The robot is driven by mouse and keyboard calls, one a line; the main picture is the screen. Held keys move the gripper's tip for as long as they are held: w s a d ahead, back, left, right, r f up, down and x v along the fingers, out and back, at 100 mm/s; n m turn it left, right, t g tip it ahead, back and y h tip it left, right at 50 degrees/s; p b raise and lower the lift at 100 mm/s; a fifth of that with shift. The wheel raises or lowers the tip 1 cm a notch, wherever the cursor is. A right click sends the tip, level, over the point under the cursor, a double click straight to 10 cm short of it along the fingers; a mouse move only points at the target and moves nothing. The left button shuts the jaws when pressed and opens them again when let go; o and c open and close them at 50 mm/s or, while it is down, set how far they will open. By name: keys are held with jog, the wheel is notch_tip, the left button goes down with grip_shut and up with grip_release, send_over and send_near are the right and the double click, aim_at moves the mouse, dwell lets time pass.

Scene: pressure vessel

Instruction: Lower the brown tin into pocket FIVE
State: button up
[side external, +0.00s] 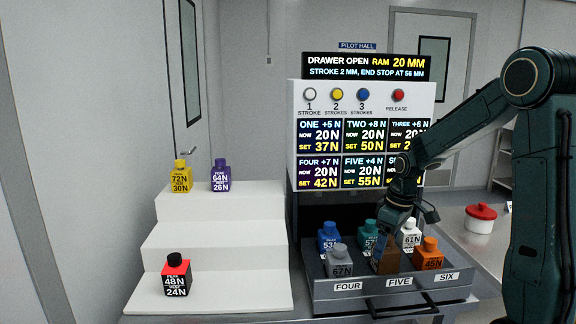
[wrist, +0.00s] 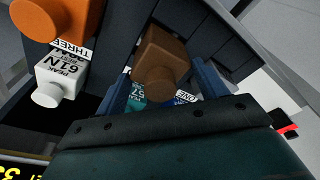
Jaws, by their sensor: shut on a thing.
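The brown tin (side external: 385,262) is in my gripper (side external: 392,236), over or in the front middle of the open drawer, behind the label FIVE (side external: 399,282). It is between the grey tin and the orange tin. The drawer wall hides its lower end, so I cannot tell whether it touches the pocket floor. In the wrist view the brown tin (wrist: 168,62) is between my gripper's blue fingers (wrist: 163,88), its round cap toward the camera. My gripper is shut on it.
The drawer (side external: 330,292) holds a grey tin (side external: 339,266) at FOUR, an orange tin (side external: 429,258) at SIX, and blue (side external: 328,241), teal (side external: 368,241) and white (side external: 409,238) tins behind. White steps (side external: 215,255) at left carry yellow, purple and red-black tins. The panel (side external: 367,66) reads DRAWER OPEN.

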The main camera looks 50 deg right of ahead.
aim_at(393, 250)
jog(key=shift+f, duration=0.8)
jog(key=shift+f, duration=0.1)
jog(key=o, duration=1.2)
notch_tip(393, 250, up, 12)
jog(key=s, duration=0.1)
jog(key=shift+s, duration=0.4)
